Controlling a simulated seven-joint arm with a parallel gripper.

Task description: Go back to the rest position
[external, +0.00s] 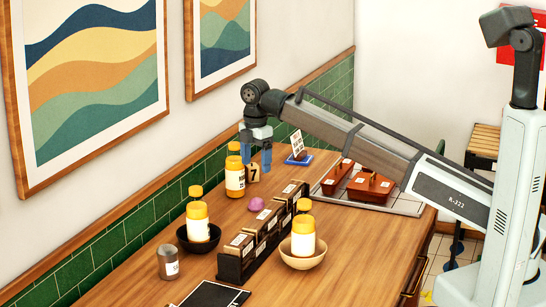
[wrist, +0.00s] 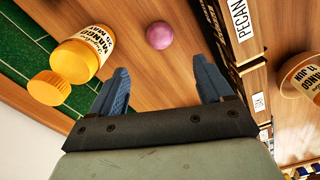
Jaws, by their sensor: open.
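My gripper (external: 256,168) is open and empty, pointing down above the wooden counter (external: 345,250), toward its far end. In the external view its fingers hang close beside a yellow-capped bottle (external: 234,182) near the tiled wall. The open fingers also show in the wrist view (wrist: 161,72), with nothing between them. There, a mango bottle (wrist: 84,58) lies to their left and a pink-purple ball (wrist: 159,35) shows beyond them.
A black divided rack (external: 262,240) runs along the counter. Yellow-capped bottles stand in a black bowl (external: 184,244) and a wooden bowl (external: 287,258).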

